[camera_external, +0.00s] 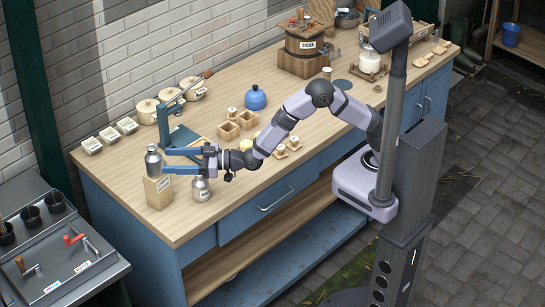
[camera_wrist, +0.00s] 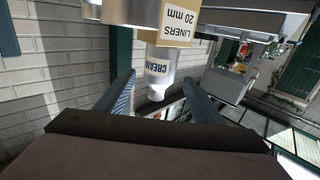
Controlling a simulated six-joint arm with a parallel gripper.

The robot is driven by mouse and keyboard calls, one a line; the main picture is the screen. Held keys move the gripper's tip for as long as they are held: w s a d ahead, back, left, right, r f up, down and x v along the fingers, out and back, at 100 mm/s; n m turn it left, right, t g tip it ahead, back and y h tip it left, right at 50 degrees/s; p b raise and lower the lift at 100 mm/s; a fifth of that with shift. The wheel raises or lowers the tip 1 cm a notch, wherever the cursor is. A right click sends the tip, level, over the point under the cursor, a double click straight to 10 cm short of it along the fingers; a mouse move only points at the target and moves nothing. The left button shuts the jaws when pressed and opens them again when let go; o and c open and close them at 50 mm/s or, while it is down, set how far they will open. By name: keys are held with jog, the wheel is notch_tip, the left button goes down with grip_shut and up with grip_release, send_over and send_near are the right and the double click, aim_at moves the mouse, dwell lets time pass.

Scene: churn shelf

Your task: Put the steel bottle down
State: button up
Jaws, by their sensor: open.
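The steel bottle (camera_external: 153,161) stands upright on top of a wooden box (camera_external: 158,192) at the near left corner of the bench. In the wrist view the bottle (camera_wrist: 159,72), labelled CREAM, appears upside down against the box (camera_wrist: 177,22) marked LINERS 20 mm. My gripper (camera_external: 167,161) is open, its blue fingers pointing at the bottle from the right. In the wrist view the bottle shows between the fingers (camera_wrist: 158,82), with a gap visible on each side. A second steel bottle (camera_external: 201,189) stands on the bench below my gripper.
A blue press-like stand (camera_external: 182,135) is behind my gripper. White labelled boxes (camera_external: 110,135) and lidded pots (camera_external: 147,111) line the wall. A blue kettle (camera_external: 256,98) and small wooden boxes (camera_external: 228,130) are farther right. A grey side table (camera_external: 60,262) is at lower left.

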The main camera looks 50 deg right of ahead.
jog(key=b+v, duration=0.1)
jog(key=v, duration=0.6)
jog(key=shift+d+b, duration=0.2)
jog(key=shift+b, duration=0.15)
jog(key=shift+s, duration=0.15)
